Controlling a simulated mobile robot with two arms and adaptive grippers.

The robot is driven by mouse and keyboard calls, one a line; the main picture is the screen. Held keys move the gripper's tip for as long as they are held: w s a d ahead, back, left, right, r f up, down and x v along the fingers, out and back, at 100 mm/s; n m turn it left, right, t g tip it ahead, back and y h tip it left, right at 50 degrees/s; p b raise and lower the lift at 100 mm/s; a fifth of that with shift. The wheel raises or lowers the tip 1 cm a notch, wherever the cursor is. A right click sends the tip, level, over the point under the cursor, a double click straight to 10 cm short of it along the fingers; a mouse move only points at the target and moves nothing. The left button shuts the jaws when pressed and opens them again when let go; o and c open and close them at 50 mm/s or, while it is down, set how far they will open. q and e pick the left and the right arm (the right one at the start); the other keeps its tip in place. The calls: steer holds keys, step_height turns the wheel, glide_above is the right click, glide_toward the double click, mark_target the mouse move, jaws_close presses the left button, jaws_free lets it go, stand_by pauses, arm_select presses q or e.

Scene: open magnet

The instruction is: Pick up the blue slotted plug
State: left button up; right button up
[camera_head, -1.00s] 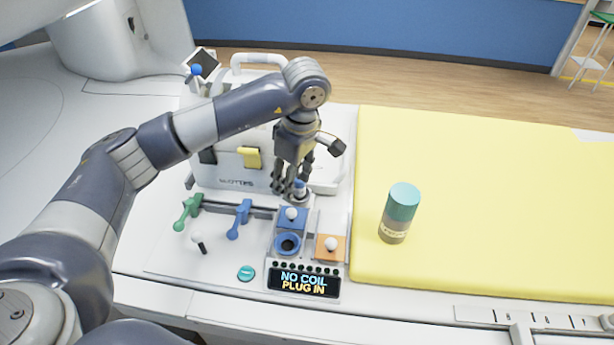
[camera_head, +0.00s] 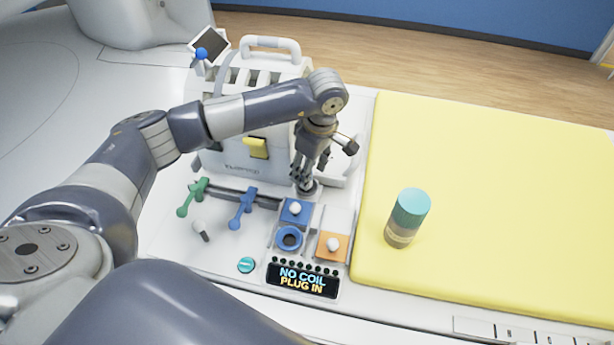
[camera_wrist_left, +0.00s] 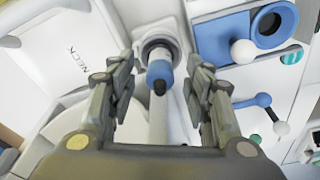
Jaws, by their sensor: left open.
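The blue slotted plug (camera_wrist_left: 160,72) stands in a round grey socket (camera_wrist_left: 158,45), seen in the left wrist view as a short blue cylinder with a dark end. My left gripper (camera_wrist_left: 160,66) is open, with one finger on each side of the plug and gaps visible on both sides. In the head view my left gripper (camera_head: 304,183) points down over the grey socket (camera_head: 308,189), and its fingers hide most or all of the plug. My right gripper is not in view.
A blue slider with a white knob (camera_head: 296,209) and a blue ring (camera_head: 289,238) lie just in front. Blue (camera_head: 241,208) and green (camera_head: 193,197) levers are left. A white handled case (camera_head: 240,165) stands behind. A teal-topped canister (camera_head: 408,217) is on the yellow pad (camera_head: 480,200).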

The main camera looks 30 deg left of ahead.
arm_select(q)
steer(key=f, duration=0.1)
steer(key=a+f+p, duration=0.1)
steer(key=f, duration=0.1)
steer(key=shift+f+p, duration=0.1)
steer(key=shift+p, duration=0.2)
steer(key=shift+f, duration=0.3)
steer(key=shift+d, duration=0.1)
steer(key=shift+c, duration=0.8)
jaws_close()
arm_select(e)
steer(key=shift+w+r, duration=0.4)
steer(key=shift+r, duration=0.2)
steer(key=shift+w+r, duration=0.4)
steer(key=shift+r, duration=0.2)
arm_select(q)
steer(key=shift+w+r, duration=0.1)
steer(key=shift+r, duration=0.05)
steer(key=shift+r, duration=0.3)
step_height(320, 180, up, 17)
steer(key=b, duration=0.4)
steer(key=shift+b, duration=0.3)
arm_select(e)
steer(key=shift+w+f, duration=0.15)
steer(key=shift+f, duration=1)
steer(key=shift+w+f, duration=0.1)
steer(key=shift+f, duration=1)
